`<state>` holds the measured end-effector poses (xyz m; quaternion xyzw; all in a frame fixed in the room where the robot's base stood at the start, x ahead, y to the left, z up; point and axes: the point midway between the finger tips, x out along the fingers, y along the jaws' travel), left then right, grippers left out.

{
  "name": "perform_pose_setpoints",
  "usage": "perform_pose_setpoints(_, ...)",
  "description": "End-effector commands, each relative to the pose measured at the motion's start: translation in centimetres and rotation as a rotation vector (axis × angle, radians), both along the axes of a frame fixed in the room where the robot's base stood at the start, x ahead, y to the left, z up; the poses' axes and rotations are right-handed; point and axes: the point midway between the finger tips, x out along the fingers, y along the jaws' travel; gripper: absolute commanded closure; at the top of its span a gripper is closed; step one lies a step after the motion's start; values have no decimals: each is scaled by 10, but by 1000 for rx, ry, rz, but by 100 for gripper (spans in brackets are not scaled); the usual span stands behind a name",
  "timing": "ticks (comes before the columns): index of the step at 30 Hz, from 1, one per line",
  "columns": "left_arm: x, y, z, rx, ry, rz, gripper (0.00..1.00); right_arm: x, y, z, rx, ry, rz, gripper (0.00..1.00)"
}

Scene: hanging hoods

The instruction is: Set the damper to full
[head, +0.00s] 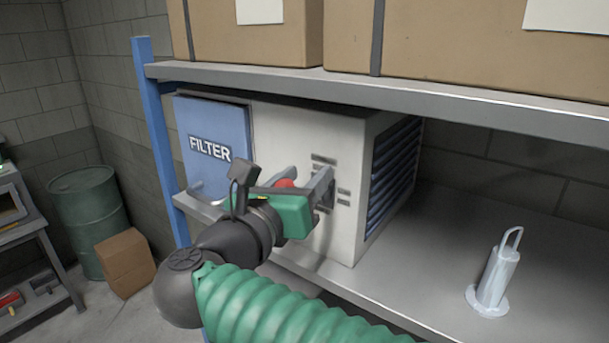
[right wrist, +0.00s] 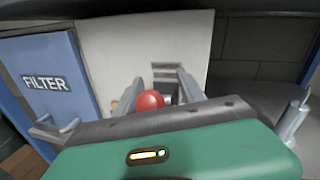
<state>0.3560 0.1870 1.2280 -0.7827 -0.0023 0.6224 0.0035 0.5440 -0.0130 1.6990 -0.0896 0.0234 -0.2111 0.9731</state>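A light grey filter box (head: 347,225) stands on the shelf. Its front carries a plate with a slot and small dark label marks (head: 343,192), partly hidden by my right gripper. A round red knob (head: 285,183) shows at the gripper; the right wrist view shows this knob (right wrist: 149,102) between the fingers, nearer the left one. My right gripper (head: 308,177) is in front of the plate, its fingers spread; they also show in the right wrist view (right wrist: 161,80). I cannot tell whether a finger touches the knob. The label wording is too small to read. My left gripper is not in view.
A blue FILTER door (head: 212,125) with a handle is left of the plate. Blue louvres (head: 394,168) cover the box's right side. A pale cylinder with a loop handle (head: 497,272) stands on the shelf (head: 440,250) at right. Cardboard boxes (head: 450,40) sit above.

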Motion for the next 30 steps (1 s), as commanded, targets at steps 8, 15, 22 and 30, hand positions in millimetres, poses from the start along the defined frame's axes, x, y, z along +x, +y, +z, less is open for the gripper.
perform_pose_setpoints(8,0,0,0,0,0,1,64,-3,1,1,-1,-2,-2,95)
perform_pose_setpoints(15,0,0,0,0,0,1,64,-4,1,3,0,-5,2,100)
perform_pose_setpoints(22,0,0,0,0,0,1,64,-4,1,4,-1,-7,-1,100)
perform_pose_setpoints(30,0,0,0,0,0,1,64,-5,1,4,-1,-9,-1,100)
